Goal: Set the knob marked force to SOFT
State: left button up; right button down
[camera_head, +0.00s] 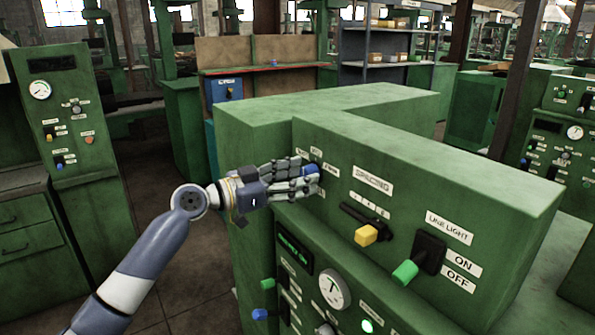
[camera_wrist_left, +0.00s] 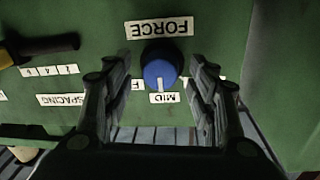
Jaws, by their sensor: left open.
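The blue force knob (camera_wrist_left: 161,70) sits on the green machine's front panel, under an upside-down FORCE label (camera_wrist_left: 159,28) in the left wrist view. Its white pointer line points at the MID label (camera_wrist_left: 164,98). Labels on either side of the knob are partly hidden by my fingers, and I cannot read SOFT on them. My left gripper (camera_wrist_left: 161,88) is open, with its fingers on either side of the knob and a gap visible to each. In the head view my left gripper (camera_head: 306,178) reaches the panel and partly covers the blue knob (camera_head: 309,169).
Right of the knob is the SPACING slider with a yellow handle (camera_head: 366,235). Farther right is the LINE LIGHT switch with a green tip (camera_head: 405,272). Below, a lower panel holds a gauge (camera_head: 333,289) and small levers. Open floor lies left of the machine.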

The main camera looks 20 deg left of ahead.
pick_arm(q)
jog(key=shift+c, duration=0.4)
pick_arm(e)
jog(key=shift+w, duration=0.1)
pick_arm(q)
jog(key=c, duration=1)
pick_arm(e)
jog(key=shift+a, duration=0.3)
pick_arm(q)
jog(key=shift+n, duration=0.3)
pick_arm(e)
jog(key=shift+f, duration=0.2)
pick_arm(q)
jog(key=shift+f+n+b, duration=0.1)
jog(key=shift+n+b, duration=0.6)
jog(key=shift+n, duration=1.1)
jog(key=n, duration=0.2)
jog(key=shift+n+t+b, duration=0.3)
jog(key=shift+b, duration=0.05)
jog(key=shift+n, duration=1.7)
pick_arm(e)
jog(key=shift+d+f, duration=0.25)
jog(key=shift+f, duration=0.3)
pick_arm(q)
jog(key=shift+p, duration=0.3)
